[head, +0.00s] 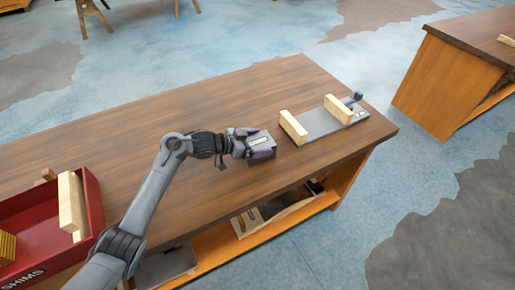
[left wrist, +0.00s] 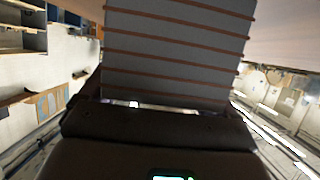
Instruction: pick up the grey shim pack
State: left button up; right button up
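My left gripper (head: 262,145) is over the wooden workbench, left of the grey plate fixture. Its fingers are closed around the grey shim pack (head: 259,139). In the left wrist view the pack (left wrist: 178,50) is a grey block crossed by thin brown lines, filling the top middle in front of the dark gripper body. The gap between pack and bench top is hard to judge. My right gripper is not in view.
The grey plate fixture (head: 318,123) carries two pale wooden blocks and a blue-ended clamp. A red bin marked SHIMS (head: 94,200) at the left holds a pale wooden piece and a yellow stack (head: 7,247). The bench top (head: 180,110) behind my arm is clear.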

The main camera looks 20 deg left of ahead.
pick_arm(q)
jog(key=c, duration=0.3)
jog(key=shift+r, duration=0.1)
